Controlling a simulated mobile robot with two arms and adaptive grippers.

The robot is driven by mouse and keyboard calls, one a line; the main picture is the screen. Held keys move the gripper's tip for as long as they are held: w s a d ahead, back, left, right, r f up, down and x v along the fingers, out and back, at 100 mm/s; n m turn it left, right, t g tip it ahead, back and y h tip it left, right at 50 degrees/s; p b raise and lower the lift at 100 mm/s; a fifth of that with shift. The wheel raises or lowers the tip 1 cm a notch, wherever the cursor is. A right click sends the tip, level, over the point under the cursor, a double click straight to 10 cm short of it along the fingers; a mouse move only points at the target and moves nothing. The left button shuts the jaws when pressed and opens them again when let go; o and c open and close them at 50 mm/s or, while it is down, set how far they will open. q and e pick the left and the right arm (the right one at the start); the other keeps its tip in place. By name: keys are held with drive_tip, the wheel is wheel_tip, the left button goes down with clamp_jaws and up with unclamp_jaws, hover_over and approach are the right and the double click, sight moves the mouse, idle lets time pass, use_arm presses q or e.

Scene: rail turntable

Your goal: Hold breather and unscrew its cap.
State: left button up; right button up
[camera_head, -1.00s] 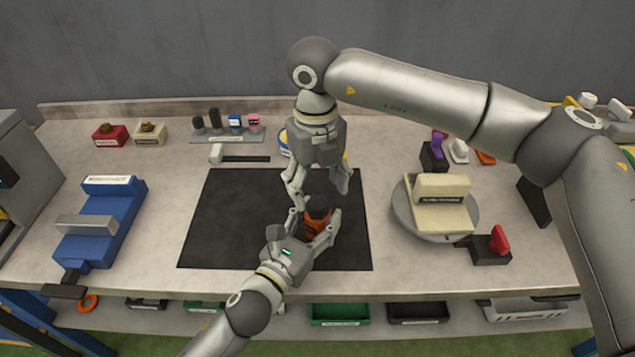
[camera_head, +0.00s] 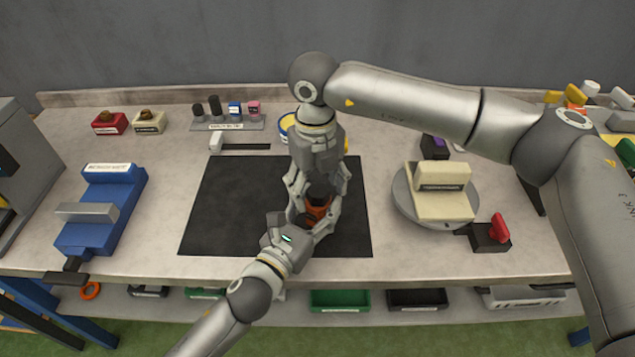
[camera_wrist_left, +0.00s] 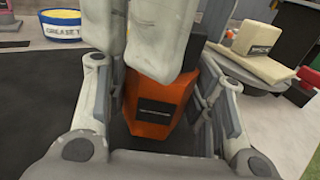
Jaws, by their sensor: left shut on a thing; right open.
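The breather is an orange body (camera_head: 314,211) with a dark cap (camera_head: 319,190) on top, over the black mat (camera_head: 230,215). In the left wrist view the orange body (camera_wrist_left: 160,104) stands between my left fingers and carries a dark label. My left gripper (camera_head: 313,222) is shut on the breather body from the near side. My right gripper (camera_head: 320,190) points down from above, open, with its fingers around the cap's sides.
A beige block on a round turntable (camera_head: 402,205) stands to the right, with a red-handled black block (camera_head: 491,236) beside it. A blue fixture (camera_head: 110,215) is at the left. A yellow and blue grease tub (camera_wrist_left: 61,25) is behind the grippers. The mat's left part is clear.

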sight(318, 190)
drive_tip(key=c, duration=1.3)
drive_tip(key=n, duration=0.3)
drive_tip(key=shift+n, duration=1.5)
use_arm(q)
drive_tip(key=shift+r, duration=0.1)
use_arm(e)
drive_tip(key=shift+n, duration=0.7)
drive_tip(key=shift+r, duration=0.3)
drive_tip(key=shift+r, duration=1.4)
